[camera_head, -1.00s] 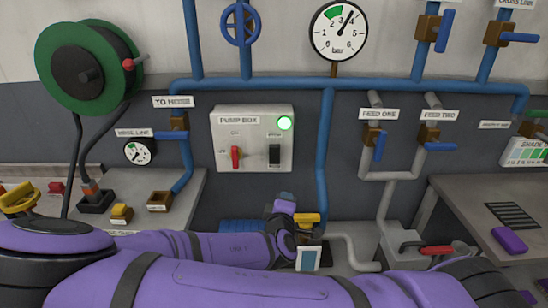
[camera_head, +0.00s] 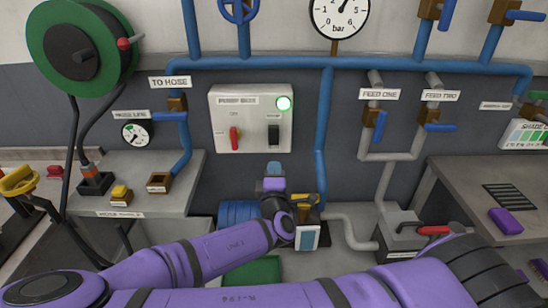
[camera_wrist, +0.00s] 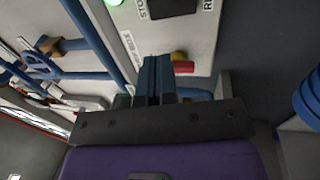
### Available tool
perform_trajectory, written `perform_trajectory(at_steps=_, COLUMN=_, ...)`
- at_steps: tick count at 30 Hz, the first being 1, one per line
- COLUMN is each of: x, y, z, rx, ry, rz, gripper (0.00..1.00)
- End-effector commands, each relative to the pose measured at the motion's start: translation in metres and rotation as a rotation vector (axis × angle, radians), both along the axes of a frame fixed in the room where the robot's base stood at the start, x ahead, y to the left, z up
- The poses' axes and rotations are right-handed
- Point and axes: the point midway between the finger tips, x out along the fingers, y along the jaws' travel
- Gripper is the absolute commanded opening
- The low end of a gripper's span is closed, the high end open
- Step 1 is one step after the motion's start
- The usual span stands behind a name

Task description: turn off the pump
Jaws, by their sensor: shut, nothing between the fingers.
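The pump box (camera_head: 222,118) is a pale panel on the wall with a lit green lamp (camera_head: 284,103), a red lever (camera_head: 235,138) at left and a black switch (camera_head: 274,134) at right. My gripper (camera_head: 273,168) is just below the box, pointing up at it, with its fingers together and empty. In the wrist view the shut fingers (camera_wrist: 154,64) are in front of the box's face. The red lever (camera_wrist: 183,66), with a yellow-orange part, is right of the fingertips, apparently apart from them. The black switch (camera_wrist: 172,8) is at the top edge.
Blue pipes (camera_head: 320,150) run right of the box. Feed valves (camera_head: 380,122) with blue handles are further right. A hose reel (camera_head: 80,50) and a counter (camera_head: 190,180) are at left. A grey floor unit (camera_head: 400,235) with a red handle is at lower right.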

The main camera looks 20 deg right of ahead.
Motion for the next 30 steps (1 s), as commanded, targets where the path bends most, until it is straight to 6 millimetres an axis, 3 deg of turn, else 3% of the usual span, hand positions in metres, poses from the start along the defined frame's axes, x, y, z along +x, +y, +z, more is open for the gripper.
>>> perform_trajectory(at_steps=18, x=0.100, y=-0.033, z=0.021, rx=0.001, ry=-0.001, rz=-0.001, gripper=0.00)
perform_trajectory(at_steps=24, x=0.116, y=-0.038, z=0.024, rx=0.000, ry=0.000, rz=0.000, gripper=0.00)
perform_trajectory(at_steps=30, x=0.120, y=-0.039, z=0.025, rx=0.000, ry=0.000, rz=0.000, gripper=0.00)
